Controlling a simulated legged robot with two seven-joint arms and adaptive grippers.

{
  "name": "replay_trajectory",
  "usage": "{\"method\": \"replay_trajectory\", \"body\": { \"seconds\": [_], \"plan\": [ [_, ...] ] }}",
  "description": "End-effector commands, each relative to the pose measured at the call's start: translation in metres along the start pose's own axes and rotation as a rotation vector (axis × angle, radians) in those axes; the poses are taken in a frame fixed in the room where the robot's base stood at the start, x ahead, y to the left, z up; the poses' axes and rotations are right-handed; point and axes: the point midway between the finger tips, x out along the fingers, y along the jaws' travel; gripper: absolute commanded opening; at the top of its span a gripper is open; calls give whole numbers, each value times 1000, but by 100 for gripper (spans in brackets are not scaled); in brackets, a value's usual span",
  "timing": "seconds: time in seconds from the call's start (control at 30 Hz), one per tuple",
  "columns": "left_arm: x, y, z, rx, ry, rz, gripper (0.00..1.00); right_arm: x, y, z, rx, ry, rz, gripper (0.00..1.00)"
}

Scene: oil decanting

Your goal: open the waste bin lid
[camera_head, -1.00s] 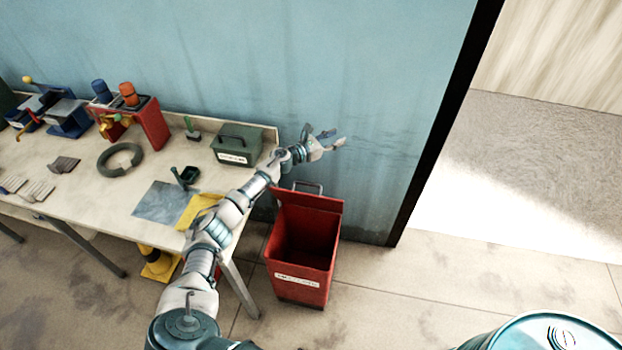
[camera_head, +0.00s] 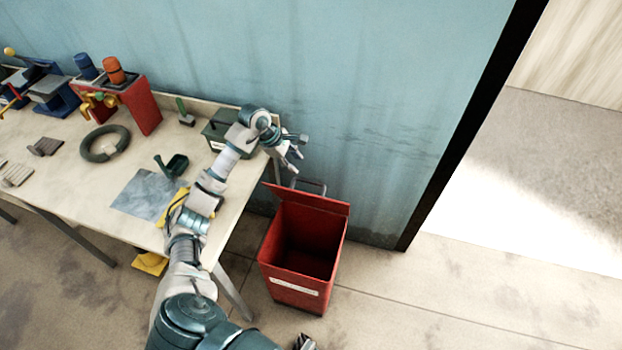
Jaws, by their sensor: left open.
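The red waste bin (camera_head: 290,275) stands on the floor to the right of the workbench, with a white label on its front. Its lid (camera_head: 312,198) is raised at the back, and the dark inside of the bin shows. A grey handle (camera_head: 312,186) sticks up behind the lid. My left gripper (camera_head: 294,152) is open and empty, above and behind the bin near the wall, apart from the lid. A small part of what looks like my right gripper (camera_head: 305,342) shows at the bottom edge; its jaws cannot be made out.
The workbench (camera_head: 85,190) on the left holds a green box (camera_head: 216,134), a dark ring (camera_head: 104,143), a green scoop (camera_head: 176,166) and a red stand (camera_head: 143,108). The blue wall (camera_head: 370,100) is close behind the bin. The floor right of the bin is clear.

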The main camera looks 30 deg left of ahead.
Motion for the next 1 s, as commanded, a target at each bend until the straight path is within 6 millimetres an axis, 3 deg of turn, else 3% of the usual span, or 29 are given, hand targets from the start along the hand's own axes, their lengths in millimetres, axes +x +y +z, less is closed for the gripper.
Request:
{"method": "replay_trajectory", "body": {
  "seconds": [0.3,0.5,0.67,0.93,0.97,1.0],
  "plan": [
    [77,-1,4,-1,-4,-4,40,0,1,9,-2,-4,0,40],
    [108,0,2,0,-2,-1,40,0,1,12,-2,-6,0,40],
    [120,0,1,1,-2,-1,40,0,1,15,-2,-9,0,40],
    [122,0,0,1,-1,0,40,0,0,17,-2,-11,0,40],
    [122,0,1,1,-1,0,38,0,0,16,-2,-11,0,40],
    [122,0,1,1,-1,-1,28,0,0,16,-2,-11,0,40]
  ]
}}
